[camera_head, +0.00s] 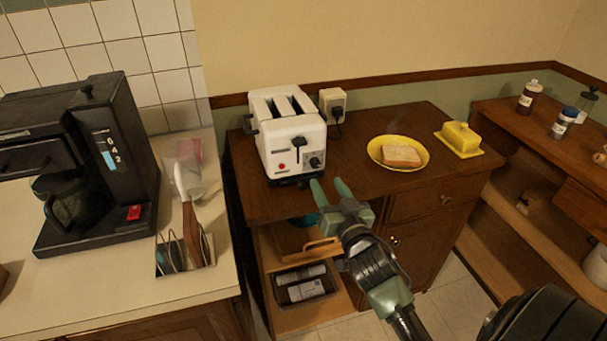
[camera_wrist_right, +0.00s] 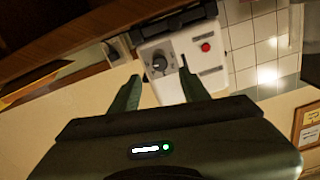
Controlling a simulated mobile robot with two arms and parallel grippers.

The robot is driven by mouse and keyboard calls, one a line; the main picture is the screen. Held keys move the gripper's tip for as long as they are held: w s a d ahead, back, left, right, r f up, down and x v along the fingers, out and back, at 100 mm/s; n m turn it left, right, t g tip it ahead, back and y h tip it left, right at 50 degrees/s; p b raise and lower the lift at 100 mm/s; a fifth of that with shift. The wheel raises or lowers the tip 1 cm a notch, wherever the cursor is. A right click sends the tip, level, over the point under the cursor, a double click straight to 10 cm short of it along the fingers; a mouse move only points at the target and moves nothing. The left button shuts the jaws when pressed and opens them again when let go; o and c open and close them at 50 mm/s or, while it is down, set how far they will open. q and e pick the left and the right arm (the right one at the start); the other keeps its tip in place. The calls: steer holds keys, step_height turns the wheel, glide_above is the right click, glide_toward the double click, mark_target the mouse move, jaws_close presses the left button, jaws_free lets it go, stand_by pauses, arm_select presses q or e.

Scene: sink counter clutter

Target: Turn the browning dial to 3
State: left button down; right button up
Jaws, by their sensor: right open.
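A white two-slot toaster (camera_head: 288,135) stands on the brown wooden cabinet. Its front has a dark lever, a red button and a dark browning dial (camera_head: 316,161) at the lower right. My right gripper (camera_head: 329,185) is open and empty, just in front of the toaster's front face and a little below the dial. In the right wrist view the dial (camera_wrist_right: 159,63) shows ahead, roughly between my two fingertips (camera_wrist_right: 158,80), apart from them as far as I can tell. The dial's numbers are too small to read. My left gripper is not in view.
A yellow plate (camera_head: 374,154) with a slice of bread (camera_head: 401,156) and a yellow butter dish (camera_head: 461,139) sit right of the toaster. A wall outlet with a plug (camera_head: 334,106) is behind. A black coffee maker (camera_head: 95,165) stands on the left counter.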

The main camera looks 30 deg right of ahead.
mark_target(316, 166)
steer(key=p+x, duration=0.1)
steer(key=x, duration=0.6)
steer(key=shift+w, duration=0.2)
jaws_close()
